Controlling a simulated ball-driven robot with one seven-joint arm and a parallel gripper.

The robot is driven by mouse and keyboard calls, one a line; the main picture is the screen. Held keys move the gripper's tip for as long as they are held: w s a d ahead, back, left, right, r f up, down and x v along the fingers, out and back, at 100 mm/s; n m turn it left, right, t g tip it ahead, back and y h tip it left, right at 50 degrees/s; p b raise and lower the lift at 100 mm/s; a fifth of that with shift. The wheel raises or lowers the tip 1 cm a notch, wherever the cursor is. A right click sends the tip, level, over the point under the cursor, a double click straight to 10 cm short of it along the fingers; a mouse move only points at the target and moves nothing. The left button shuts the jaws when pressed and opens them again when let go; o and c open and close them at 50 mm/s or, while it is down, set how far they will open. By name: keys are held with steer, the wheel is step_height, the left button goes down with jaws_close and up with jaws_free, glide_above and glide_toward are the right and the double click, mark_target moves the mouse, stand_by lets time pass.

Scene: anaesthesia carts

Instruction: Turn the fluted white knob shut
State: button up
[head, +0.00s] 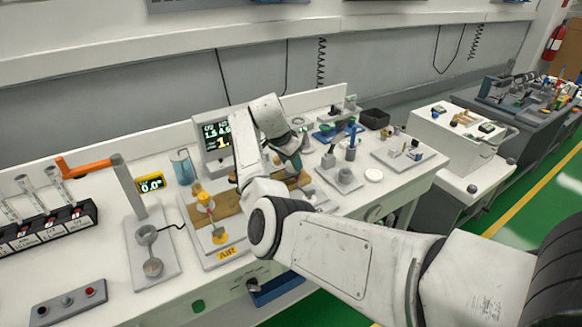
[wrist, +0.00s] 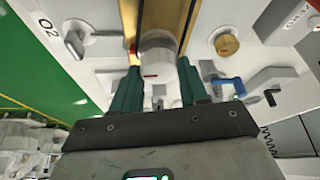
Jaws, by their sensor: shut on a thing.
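The white knob (wrist: 157,55) is at the upper middle of the wrist view, on a brass-coloured strip. A small red mark shows on its near face. My gripper (wrist: 158,82) has its two teal fingers on either side of the knob and is shut on it. Fluting on the knob is too small to make out. In the head view my gripper (head: 291,162) is over the bench beside the monitor, partly behind my arm. The knob is hidden there.
A grey lever (wrist: 74,44) marked O2 is left of the knob, a brass knob (wrist: 227,44) and a blue lever (wrist: 229,85) right. In the head view a monitor (head: 215,138) stands close to my arm, and a blue beaker (head: 183,166) stands left of it.

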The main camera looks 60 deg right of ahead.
steer(key=shift+m+b, duration=0.35)
steer(key=shift+m, duration=0.05)
steer(key=shift+w, duration=0.1)
steer(key=shift+r, duration=0.1)
steer(key=o, duration=1.1)
steer(key=shift+c, duration=0.2)
steer(key=b+v, duration=0.1)
steer(key=v, duration=0.9)
steer(key=shift+w+r, duration=0.15)
steer(key=shift+r, duration=0.15)
